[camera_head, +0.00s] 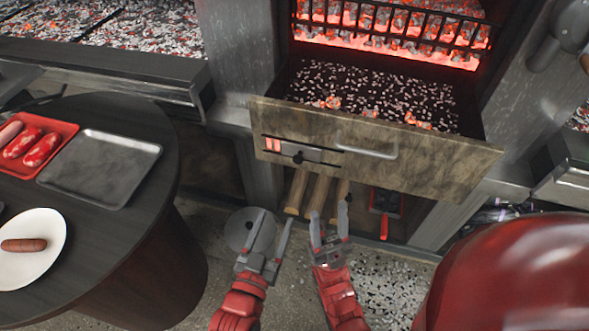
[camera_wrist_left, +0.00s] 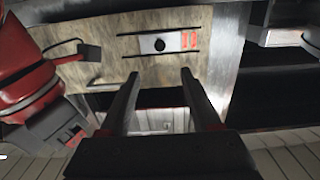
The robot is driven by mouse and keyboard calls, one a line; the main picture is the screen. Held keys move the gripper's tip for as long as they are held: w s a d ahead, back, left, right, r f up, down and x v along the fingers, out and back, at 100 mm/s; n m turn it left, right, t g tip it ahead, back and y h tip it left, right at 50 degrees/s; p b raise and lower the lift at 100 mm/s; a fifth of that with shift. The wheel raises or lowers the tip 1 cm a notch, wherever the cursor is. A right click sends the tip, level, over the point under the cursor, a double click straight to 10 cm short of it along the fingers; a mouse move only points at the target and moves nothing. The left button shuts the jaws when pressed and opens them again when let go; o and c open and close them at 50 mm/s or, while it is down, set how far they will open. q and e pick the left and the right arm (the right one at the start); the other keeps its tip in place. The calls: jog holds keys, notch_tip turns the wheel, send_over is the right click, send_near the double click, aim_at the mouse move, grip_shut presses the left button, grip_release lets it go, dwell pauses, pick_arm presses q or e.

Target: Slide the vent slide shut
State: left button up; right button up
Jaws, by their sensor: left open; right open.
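The vent slide (camera_head: 318,154) is a grey metal plate with a black knob (camera_head: 298,158), set between two dark rails on the left part of the ash drawer's front (camera_head: 440,150). Red glowing vent openings (camera_head: 272,144) show uncovered to its left. In the left wrist view the slide (camera_wrist_left: 150,43) is upside down, with the red openings (camera_wrist_left: 190,40) on its right. My left gripper (camera_head: 275,222) is open and empty, below and in front of the slide, not touching it; its fingers (camera_wrist_left: 159,80) point toward the drawer. My right gripper (camera_head: 329,216) is open and empty beside it.
The drawer is pulled out and holds ash and embers (camera_head: 370,95); a bar handle (camera_head: 370,148) sits right of the slide. Wooden logs (camera_head: 318,192) lie below. A round dark table (camera_head: 120,240) with a sausage tray, an empty tray (camera_head: 100,165) and a plate (camera_head: 45,230) stands left.

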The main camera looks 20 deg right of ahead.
aim_at(297, 162)
pick_arm(q)
jog(key=x, duration=1.7)
jog(key=shift+d+p, duration=0.1)
jog(key=shift+p, duration=0.2)
jog(key=shift+r, duration=0.1)
grip_shut()
dwell(0.5)
